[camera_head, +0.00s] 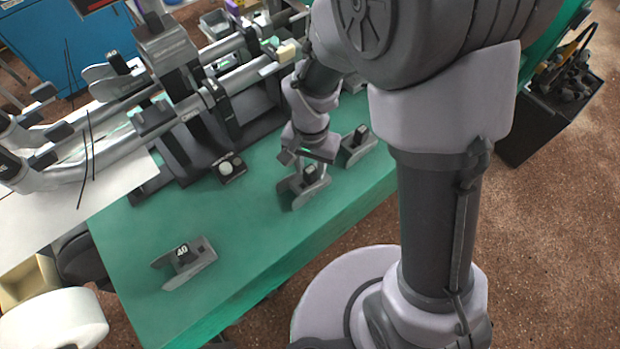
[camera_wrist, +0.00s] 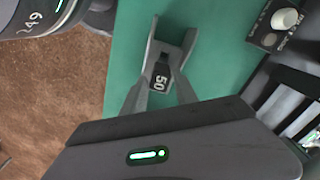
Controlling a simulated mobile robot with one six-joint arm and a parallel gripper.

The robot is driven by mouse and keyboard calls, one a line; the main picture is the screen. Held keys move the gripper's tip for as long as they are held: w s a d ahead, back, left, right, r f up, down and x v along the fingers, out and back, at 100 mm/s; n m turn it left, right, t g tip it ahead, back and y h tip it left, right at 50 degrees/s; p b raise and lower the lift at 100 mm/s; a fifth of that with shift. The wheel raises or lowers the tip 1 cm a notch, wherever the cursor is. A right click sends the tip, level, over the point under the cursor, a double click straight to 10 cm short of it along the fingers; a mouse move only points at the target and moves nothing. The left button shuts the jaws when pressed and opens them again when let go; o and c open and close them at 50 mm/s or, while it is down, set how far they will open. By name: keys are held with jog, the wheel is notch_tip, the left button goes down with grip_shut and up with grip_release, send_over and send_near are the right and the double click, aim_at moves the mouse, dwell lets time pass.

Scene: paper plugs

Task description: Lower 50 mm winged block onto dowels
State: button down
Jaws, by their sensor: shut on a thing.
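The grey winged block with a dark top marked 50 shows in the wrist view (camera_wrist: 160,77) and in the head view (camera_head: 297,198). My gripper (camera_head: 308,172) is shut on its raised dark middle; the two fingers also show in the wrist view (camera_wrist: 161,84). The block's wings stick out past the fingers. The block is at or just above the green table top; I cannot tell whether it touches. I cannot make out the dowels with certainty.
A similar block marked 40 (camera_head: 184,262) lies at the front left of the green table (camera_head: 130,225). Another winged block (camera_head: 357,147) sits just right of my gripper. A grey machine with long bars (camera_head: 190,115) fills the back left. A button box (camera_head: 227,167) stands before it.

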jog(key=shift+r+p, duration=1.95)
jog(key=shift+r, duration=0.6)
